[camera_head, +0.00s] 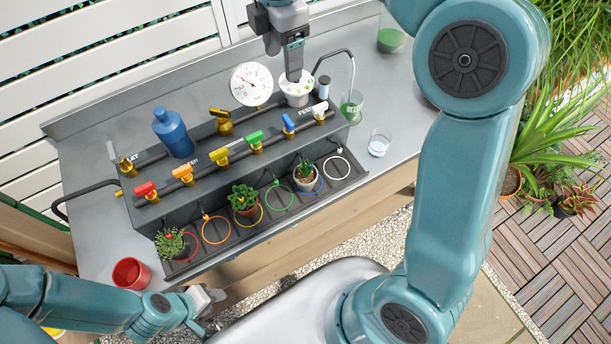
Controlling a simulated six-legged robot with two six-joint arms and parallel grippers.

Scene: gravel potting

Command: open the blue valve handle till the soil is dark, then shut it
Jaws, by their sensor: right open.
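The blue valve handle (289,123) stands on the manifold pipe, between the green handle (254,137) and the white one at the right end. My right gripper (293,74) is open. It hangs from the top over a white round lid (297,93), behind the blue handle and apart from it. My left gripper (207,303) is low at the left, in front of the bench and far from the valves.
Red (147,190), orange and yellow handles line the same pipe to the left. A blue bottle (172,132) and a pressure gauge (251,84) stand behind. Glasses (379,143) are at right, a red cup (131,272) at front left.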

